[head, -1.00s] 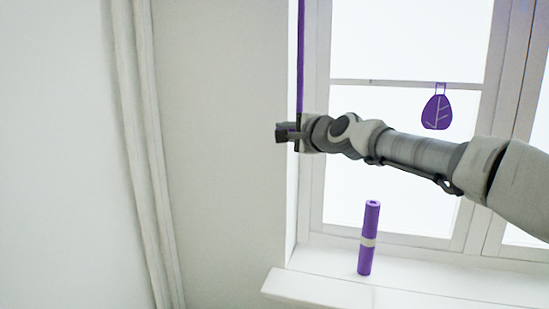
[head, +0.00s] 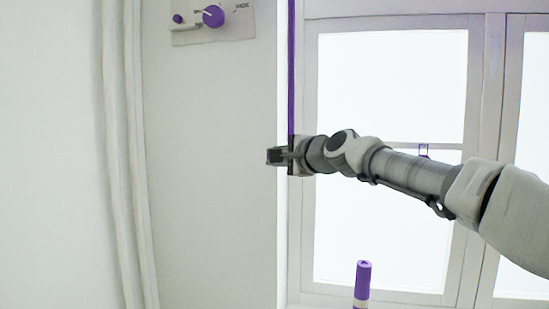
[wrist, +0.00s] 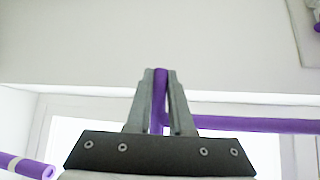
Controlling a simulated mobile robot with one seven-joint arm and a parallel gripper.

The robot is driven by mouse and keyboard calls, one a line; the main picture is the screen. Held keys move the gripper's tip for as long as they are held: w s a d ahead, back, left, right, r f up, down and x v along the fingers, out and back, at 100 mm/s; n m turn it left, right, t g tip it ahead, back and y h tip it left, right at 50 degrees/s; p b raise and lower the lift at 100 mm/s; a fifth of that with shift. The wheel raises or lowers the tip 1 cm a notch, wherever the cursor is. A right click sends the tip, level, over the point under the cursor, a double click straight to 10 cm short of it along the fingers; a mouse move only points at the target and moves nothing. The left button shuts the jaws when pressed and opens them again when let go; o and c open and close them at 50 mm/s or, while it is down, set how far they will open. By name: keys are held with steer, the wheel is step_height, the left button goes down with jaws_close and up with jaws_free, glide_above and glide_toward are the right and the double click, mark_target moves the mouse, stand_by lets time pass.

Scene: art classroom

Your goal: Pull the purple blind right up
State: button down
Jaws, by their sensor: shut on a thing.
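A narrow purple strap (head: 291,70) hangs straight down along the left edge of the window. My gripper (head: 276,156) is at its lower visible part. In the wrist view, my gripper (wrist: 160,90) is shut on the strap (wrist: 255,124), which passes between the two fingers and runs off to the right. No blind cloth shows over the bright panes. The top end of the strap is out of view.
A purple roll with a pale band (head: 363,276) stands upright below my arm. The purple leaf ornament is mostly hidden behind my arm; only its loop (head: 423,150) shows. A wall panel with a purple knob (head: 213,16) is upper left. Pale pipes (head: 130,150) run down the left wall.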

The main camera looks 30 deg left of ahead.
steer(key=c, duration=0.9)
jaws_free()
steer(key=shift+r, duration=0.45)
steer(key=shift+c, duration=0.2)
steer(key=shift+o, duration=0.7)
steer(key=shift+f, duration=0.15)
steer(key=b+v, duration=1.2)
steer(key=v, duration=0.5)
steer(key=shift+d, duration=0.25)
steer(key=shift+s, duration=0.1)
steer(key=shift+f, duration=0.1)
